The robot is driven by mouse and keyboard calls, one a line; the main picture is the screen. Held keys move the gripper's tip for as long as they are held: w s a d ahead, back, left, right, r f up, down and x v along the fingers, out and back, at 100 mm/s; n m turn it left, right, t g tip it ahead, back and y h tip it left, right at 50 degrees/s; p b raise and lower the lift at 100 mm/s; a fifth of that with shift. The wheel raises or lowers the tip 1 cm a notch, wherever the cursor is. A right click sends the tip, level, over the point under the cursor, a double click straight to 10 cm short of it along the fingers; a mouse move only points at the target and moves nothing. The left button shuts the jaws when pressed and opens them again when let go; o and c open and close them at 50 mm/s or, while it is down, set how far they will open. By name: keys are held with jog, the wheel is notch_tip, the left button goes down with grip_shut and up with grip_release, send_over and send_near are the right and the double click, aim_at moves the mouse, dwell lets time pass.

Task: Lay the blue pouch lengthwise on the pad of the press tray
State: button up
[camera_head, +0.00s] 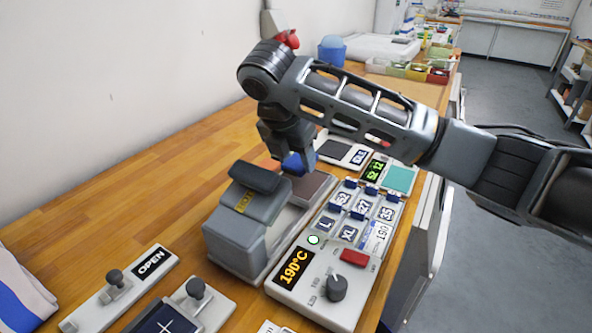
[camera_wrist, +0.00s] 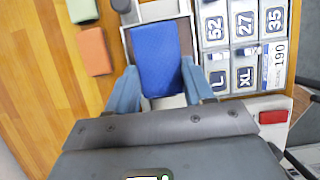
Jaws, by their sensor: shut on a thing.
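My gripper (camera_head: 298,160) is shut on the blue pouch (camera_wrist: 157,62), with one finger at each long side in the wrist view. The pouch runs lengthwise away from the gripper, roughly in line with the press tray (camera_wrist: 165,101). In the head view only a small blue part of the pouch (camera_head: 292,164) shows under my gripper, at the far end of the brown pad (camera_head: 314,187). In the wrist view the pouch hides most of the pad. I cannot tell whether the pouch touches it. The grey press (camera_head: 243,225) stands at the near end of the tray.
A control box (camera_head: 322,286) reading 190°C and a rack of number tiles (camera_head: 357,213) stand close on the tray's right. An orange piece (camera_wrist: 94,52) and a green piece (camera_wrist: 83,10) lie on the wood at its left.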

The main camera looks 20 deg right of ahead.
aim_at(293, 165)
jog(key=shift+f, duration=1.95)
jog(key=shift+f, duration=0.1)
jog(key=o, duration=1.4)
jog(key=p+v, duration=0.1)
jog(key=v, duration=1.1)
jog(key=shift+r, duration=0.2)
jog(key=shift+d, duration=0.1)
